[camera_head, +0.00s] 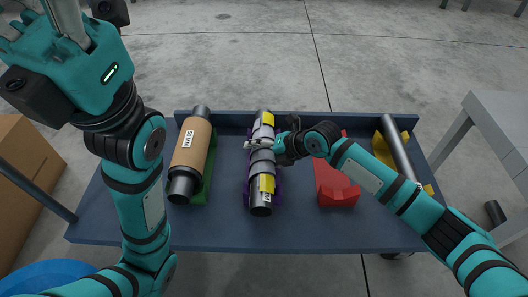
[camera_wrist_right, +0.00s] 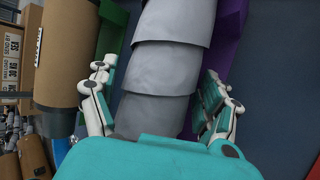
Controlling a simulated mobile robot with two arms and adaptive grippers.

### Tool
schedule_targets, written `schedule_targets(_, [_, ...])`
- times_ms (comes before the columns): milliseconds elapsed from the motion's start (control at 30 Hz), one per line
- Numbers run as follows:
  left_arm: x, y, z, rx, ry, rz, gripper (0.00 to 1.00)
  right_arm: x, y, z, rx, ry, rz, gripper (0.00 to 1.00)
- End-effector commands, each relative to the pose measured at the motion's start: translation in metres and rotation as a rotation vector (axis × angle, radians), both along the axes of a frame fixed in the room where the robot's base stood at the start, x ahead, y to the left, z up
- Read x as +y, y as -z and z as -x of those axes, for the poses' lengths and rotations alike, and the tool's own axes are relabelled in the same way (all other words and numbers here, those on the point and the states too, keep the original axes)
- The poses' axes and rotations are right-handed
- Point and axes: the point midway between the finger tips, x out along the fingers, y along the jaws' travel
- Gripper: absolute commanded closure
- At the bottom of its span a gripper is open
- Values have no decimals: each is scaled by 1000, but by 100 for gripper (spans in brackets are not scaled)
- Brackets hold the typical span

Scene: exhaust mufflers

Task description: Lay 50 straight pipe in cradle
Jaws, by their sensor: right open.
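A grey banded pipe (camera_head: 262,150) with yellow labels lies lengthwise in a purple cradle (camera_head: 247,190) at the table's middle. My right gripper (camera_head: 260,144) is open at its mid-length. In the right wrist view, the fingers (camera_wrist_right: 160,100) stand on either side of the grey pipe (camera_wrist_right: 165,60). Contact cannot be told. A brown-wrapped pipe (camera_head: 194,138) with dark ends and a white label lies in a green cradle (camera_head: 208,177) to the left. A red cradle (camera_head: 335,180) to the right is empty. My left gripper (camera_head: 45,25) is raised at top left, partly cut off; its opening is unclear.
A bare grey pipe (camera_head: 398,148) lies in a yellow cradle (camera_head: 407,140) at the right, partly behind my right arm. All stand on a dark blue table (camera_head: 290,235) with a raised back edge. A grey table (camera_head: 500,115) is at right, a cardboard box (camera_head: 25,180) at left.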

Motion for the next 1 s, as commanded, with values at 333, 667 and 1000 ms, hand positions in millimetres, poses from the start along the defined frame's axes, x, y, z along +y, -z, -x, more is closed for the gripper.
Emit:
schedule_targets(333, [0, 0, 0, -3, -1, -1, 60, -15, -14, 8, 0, 0, 3, 19])
schedule_targets(667, [0, 0, 0, -1, 0, -1, 60, -58, -62, 32, -2, 1, 2, 19])
schedule_targets(1000, [0, 0, 0, -1, 0, -1, 60, -75, -83, 44, 0, 0, 0, 19])
